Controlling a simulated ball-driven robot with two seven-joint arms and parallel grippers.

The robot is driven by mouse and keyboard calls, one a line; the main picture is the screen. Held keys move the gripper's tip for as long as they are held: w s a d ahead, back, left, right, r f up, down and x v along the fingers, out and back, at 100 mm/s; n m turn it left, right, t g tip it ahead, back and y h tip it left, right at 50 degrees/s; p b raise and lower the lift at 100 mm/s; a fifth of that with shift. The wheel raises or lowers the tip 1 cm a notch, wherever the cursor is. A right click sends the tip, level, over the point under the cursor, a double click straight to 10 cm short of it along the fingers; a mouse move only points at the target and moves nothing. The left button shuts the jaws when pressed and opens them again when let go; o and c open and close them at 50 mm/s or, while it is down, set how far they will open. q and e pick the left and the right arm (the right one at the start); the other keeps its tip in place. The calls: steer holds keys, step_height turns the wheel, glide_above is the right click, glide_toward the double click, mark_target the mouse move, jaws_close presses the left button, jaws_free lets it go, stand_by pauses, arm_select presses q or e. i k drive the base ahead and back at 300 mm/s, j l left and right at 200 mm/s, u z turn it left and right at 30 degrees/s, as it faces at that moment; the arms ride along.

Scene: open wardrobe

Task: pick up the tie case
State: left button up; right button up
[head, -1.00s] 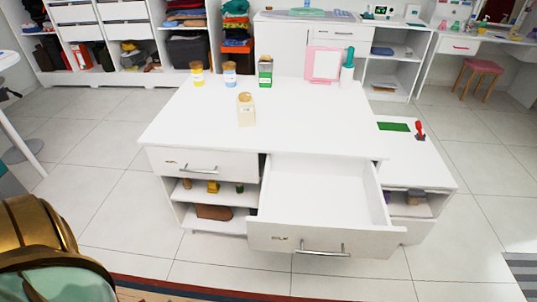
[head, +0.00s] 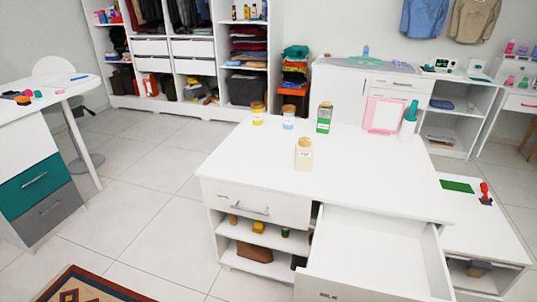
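I cannot single out a tie case for sure in the head view. A brown box (head: 254,252) lies on the low shelf of the white island, under its left drawer; I cannot tell whether it is the tie case. The island's right drawer (head: 375,262) is pulled open, and the part of its inside that shows is bare. Its front is cut off by the bottom edge. Neither of my grippers is in view.
Several jars, among them a cream one (head: 304,154), and a pink frame (head: 383,114) stand on the island top (head: 330,185). A desk with teal and grey drawers (head: 34,174) stands left. Open tiled floor (head: 150,190) lies between. Wardrobe shelves (head: 247,50) line the back wall.

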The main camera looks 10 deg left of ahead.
mark_target(303, 156)
steer(key=i+j+z, duration=0.15)
steer(key=i+j, duration=0.35)
steer(key=i+j+z, duration=0.15)
steer(key=i+j, duration=0.3)
steer(key=j, duration=0.15)
